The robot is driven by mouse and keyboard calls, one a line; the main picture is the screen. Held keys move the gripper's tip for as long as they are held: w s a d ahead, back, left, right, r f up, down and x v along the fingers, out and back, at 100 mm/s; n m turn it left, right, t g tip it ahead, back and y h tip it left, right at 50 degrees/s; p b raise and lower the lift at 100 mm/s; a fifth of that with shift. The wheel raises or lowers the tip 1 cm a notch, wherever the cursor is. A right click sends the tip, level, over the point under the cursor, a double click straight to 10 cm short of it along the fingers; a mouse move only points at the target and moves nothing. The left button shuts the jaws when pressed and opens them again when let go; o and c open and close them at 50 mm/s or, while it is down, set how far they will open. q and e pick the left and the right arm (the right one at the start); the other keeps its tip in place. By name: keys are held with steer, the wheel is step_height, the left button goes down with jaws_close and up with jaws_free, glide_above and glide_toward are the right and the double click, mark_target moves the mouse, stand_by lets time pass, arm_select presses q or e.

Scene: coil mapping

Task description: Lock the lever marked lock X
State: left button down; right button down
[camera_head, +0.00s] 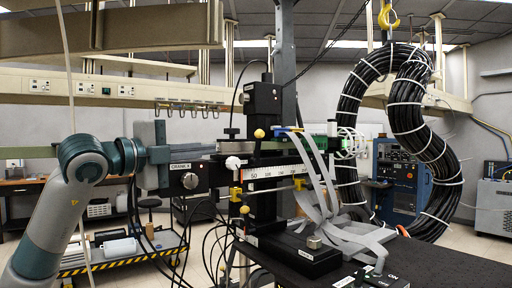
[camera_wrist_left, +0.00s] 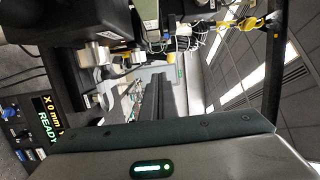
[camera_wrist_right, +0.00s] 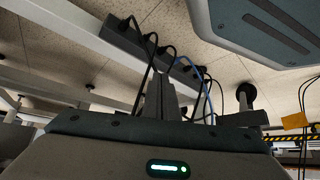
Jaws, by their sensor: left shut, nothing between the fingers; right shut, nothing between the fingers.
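The coil-mapping stage (camera_head: 266,165) stands on a dark table in the head view, with black blocks, a scale and several small yellow-tipped parts. A yellow knob (camera_head: 244,209) sits low on the column, beside a small white label too small to read. I cannot tell which part is the lock X lever. My right gripper (camera_wrist_right: 160,97) is shut and empty, above the floor.
A display (camera_wrist_left: 45,125) reads X 0 mm and READY. Grey ribbon cables (camera_head: 325,195) drape right of the column. A thick black cable coil (camera_head: 350,130) hangs from a yellow hook. A cart (camera_head: 120,255) stands behind my left arm. Thin cables (camera_wrist_right: 195,75) run near my right gripper.

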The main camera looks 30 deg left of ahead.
mark_target(257, 144)
arm_select(q)
steer(key=shift+s+a+r, duration=0.1)
steer(key=shift+s, duration=0.2)
arm_select(e)
steer(key=shift+s+r, duration=0.1)
arm_select(q)
steer(key=shift+w, duration=0.15)
